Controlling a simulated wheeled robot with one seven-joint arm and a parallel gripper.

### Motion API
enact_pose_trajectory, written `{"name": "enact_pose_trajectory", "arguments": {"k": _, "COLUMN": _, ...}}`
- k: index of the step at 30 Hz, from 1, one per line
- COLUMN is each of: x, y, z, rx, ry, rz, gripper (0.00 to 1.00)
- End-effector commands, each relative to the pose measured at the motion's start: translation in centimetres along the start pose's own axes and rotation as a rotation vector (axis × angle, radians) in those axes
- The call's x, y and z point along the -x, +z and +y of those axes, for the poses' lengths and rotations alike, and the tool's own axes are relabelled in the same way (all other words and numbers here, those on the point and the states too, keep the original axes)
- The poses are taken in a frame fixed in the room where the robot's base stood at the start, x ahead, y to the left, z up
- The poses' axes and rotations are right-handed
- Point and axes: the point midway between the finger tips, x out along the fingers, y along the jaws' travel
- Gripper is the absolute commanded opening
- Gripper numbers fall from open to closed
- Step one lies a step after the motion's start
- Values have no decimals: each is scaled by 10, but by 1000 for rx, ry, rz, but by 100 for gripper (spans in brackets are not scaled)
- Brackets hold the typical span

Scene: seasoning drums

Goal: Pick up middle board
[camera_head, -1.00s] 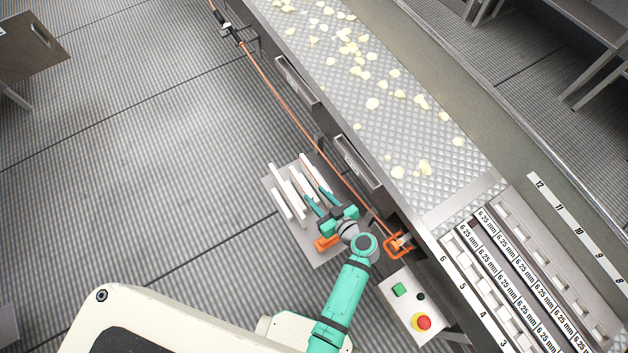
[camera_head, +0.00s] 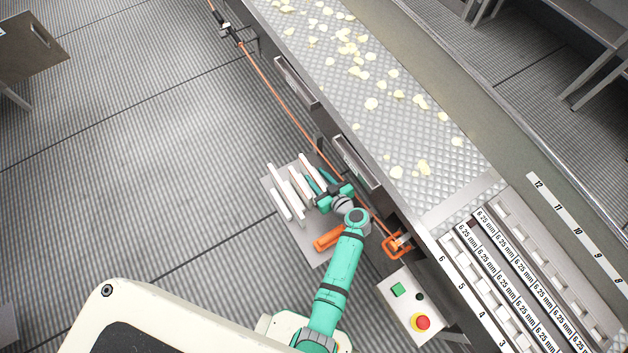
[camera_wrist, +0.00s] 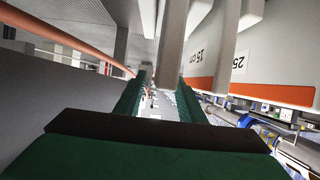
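Several narrow white boards stand side by side on a grey plate (camera_head: 317,251) in the head view. A middle board (camera_head: 300,182) lies just left of my gripper (camera_head: 318,179), and the rightmost board (camera_head: 308,166) reaches toward its fingers. In the wrist view my gripper's two green fingers (camera_wrist: 160,98) are apart. A grey upright piece (camera_wrist: 171,45) shows between or behind them; I cannot tell which. My gripper hides the near ends of some boards.
The long conveyor (camera_head: 375,95) with pale pieces runs close to the right of the plate. An orange cable (camera_head: 275,95) runs along its side. An orange object (camera_head: 328,238) lies on the plate's near part. A control box (camera_head: 410,305) stands below.

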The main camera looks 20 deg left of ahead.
Motion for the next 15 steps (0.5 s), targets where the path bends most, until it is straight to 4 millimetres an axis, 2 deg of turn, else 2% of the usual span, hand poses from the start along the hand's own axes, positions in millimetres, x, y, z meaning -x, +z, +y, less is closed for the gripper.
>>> {"name": "enact_pose_trajectory", "arguments": {"k": 3, "x": -15, "y": 0, "z": 0, "rx": 0, "ry": -2, "rz": 0, "gripper": 36}}
{"name": "enact_pose_trajectory", "arguments": {"k": 6, "x": -21, "y": 0, "z": 0, "rx": 0, "ry": -1, "rz": 0, "gripper": 36}}
{"name": "enact_pose_trajectory", "arguments": {"k": 13, "x": -22, "y": 0, "z": 0, "rx": -1, "ry": 0, "rz": 0, "gripper": 36}}
{"name": "enact_pose_trajectory", "arguments": {"k": 14, "x": -22, "y": 0, "z": 0, "rx": -1, "ry": 0, "rz": 0, "gripper": 31}}
{"name": "enact_pose_trajectory", "arguments": {"k": 15, "x": -22, "y": 0, "z": 0, "rx": -1, "ry": 0, "rz": 0, "gripper": 22}}
